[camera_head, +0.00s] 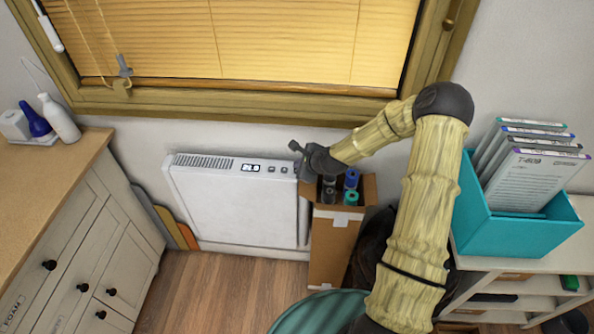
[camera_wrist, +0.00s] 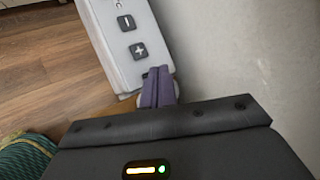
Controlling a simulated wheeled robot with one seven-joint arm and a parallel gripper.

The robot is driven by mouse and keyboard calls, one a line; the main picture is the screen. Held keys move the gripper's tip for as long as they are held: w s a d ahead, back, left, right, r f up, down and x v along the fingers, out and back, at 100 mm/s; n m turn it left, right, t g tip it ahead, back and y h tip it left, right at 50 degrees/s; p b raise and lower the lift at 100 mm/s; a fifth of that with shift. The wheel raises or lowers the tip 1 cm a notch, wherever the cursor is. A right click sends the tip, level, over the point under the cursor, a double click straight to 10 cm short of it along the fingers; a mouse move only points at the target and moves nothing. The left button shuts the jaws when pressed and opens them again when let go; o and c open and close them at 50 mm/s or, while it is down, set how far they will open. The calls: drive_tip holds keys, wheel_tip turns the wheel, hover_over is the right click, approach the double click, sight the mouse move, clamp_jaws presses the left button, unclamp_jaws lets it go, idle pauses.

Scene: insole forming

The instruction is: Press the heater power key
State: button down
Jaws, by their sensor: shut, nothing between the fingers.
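The white heater (camera_head: 235,205) stands against the wall below the window, with a lit display (camera_head: 250,168) and small grey keys on its top strip. In the wrist view the minus key (camera_wrist: 126,22) and the plus key (camera_wrist: 139,50) show on the heater's end. My gripper (camera_wrist: 158,72) is shut and empty, its purple fingertips together over the strip's end just past the plus key. A dark edge, perhaps the power key, shows beside the tips; the rest is hidden. I cannot tell whether the tips touch it. In the head view my gripper (camera_head: 299,170) is at the heater's right end.
A cardboard box (camera_head: 333,250) holding several rolls stands right beside the heater, under my wrist. A teal bin (camera_head: 515,235) with packets is on the white shelf at right. A wooden-topped cabinet (camera_head: 60,190) stands at left. The floor before the heater is clear.

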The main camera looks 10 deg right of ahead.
drive_tip(key=shift+f, duration=0.45)
drive_tip(key=shift+f+b, duration=0.1)
drive_tip(key=shift+b, duration=0.2)
idle(0.3)
drive_tip(key=shift+r+p, duration=0.5)
drive_tip(key=shift+r, duration=0.15)
wheel_tip(320, 180, up, 6)
drive_tip(key=p, duration=0.4)
idle(1.5)
